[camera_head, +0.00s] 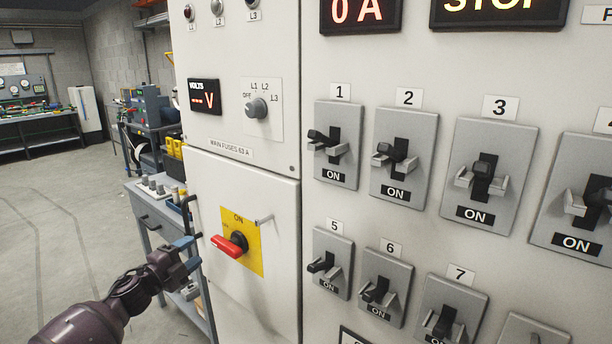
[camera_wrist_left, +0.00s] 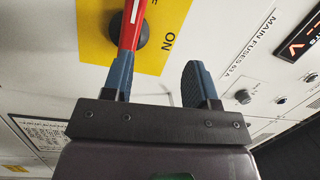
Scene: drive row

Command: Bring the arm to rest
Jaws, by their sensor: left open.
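My left arm comes in from the lower left in the head view. Its gripper (camera_head: 190,254) has blue fingers and is open and empty, to the left of the red switch handle (camera_head: 227,247). In the left wrist view the open fingers of my left gripper (camera_wrist_left: 161,80) stand apart with nothing between them. The red handle (camera_wrist_left: 131,24) shows there beyond the left finger, which overlaps its end in the picture; I cannot tell whether they touch. The handle sits on a black knob on a yellow plate (camera_head: 250,222) marked ON. My right gripper is not in view.
A grey workbench (camera_head: 154,221) with small parts stands left of the cabinet, behind my gripper. Open floor (camera_head: 55,225) lies further left.

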